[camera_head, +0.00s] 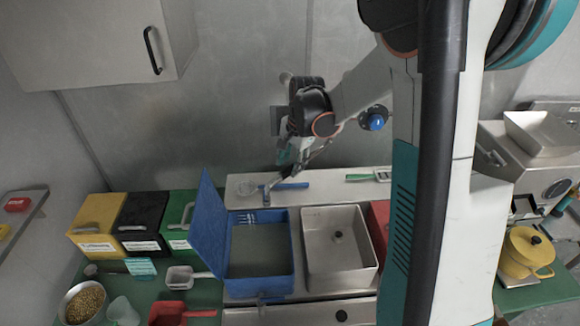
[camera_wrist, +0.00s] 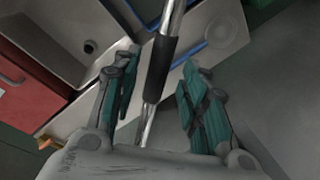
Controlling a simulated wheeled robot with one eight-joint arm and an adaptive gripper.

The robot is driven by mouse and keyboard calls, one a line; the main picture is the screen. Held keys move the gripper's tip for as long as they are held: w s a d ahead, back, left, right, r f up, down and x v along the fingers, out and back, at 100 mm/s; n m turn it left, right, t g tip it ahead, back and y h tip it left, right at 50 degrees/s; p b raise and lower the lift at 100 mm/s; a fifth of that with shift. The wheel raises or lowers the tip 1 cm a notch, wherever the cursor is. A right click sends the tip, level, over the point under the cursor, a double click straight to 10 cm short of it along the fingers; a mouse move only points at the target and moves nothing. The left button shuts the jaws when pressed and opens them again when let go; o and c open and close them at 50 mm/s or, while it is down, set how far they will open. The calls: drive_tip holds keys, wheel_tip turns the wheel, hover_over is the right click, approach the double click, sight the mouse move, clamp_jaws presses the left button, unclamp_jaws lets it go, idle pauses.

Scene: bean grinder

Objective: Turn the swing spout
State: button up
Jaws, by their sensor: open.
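The swing spout (camera_wrist: 162,62) is a shiny metal tube with a black sleeve, running between my fingers in the wrist view. My gripper (camera_wrist: 160,75) is open, with one green-padded finger on each side of the spout. A gap shows on both sides of the tube, so the fingers look apart from it. In the head view my gripper (camera_head: 287,157) is near the back wall, above the rear ledge of the sink unit. The spout is mostly hidden there by my gripper and wrist.
Below are a steel sink basin (camera_head: 336,211) and a blue box (camera_head: 286,286) with its lid (camera_head: 207,232) raised at the left. Yellow, black and green bins stand further left. A red box (camera_wrist: 31,92) is beside the basin. A yellow pot (camera_head: 527,256) is far right.

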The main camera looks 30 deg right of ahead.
drive_tip(key=shift+w+a+f, duration=0.1)
drive_tip(key=shift+w+f, duration=0.1)
drive_tip(key=shift+f, duration=1)
clamp_jaws()
drive_tip(key=s+d+n+g+y+b, duration=0.1)
drive_tip(key=s+d+n+b, duration=0.3)
drive_tip(key=s+d+n, duration=0.5)
drive_tip(key=shift+s+d+n, duration=0.3)
drive_tip(key=shift+s+d, duration=1)
drive_tip(key=shift+s, duration=0.05)
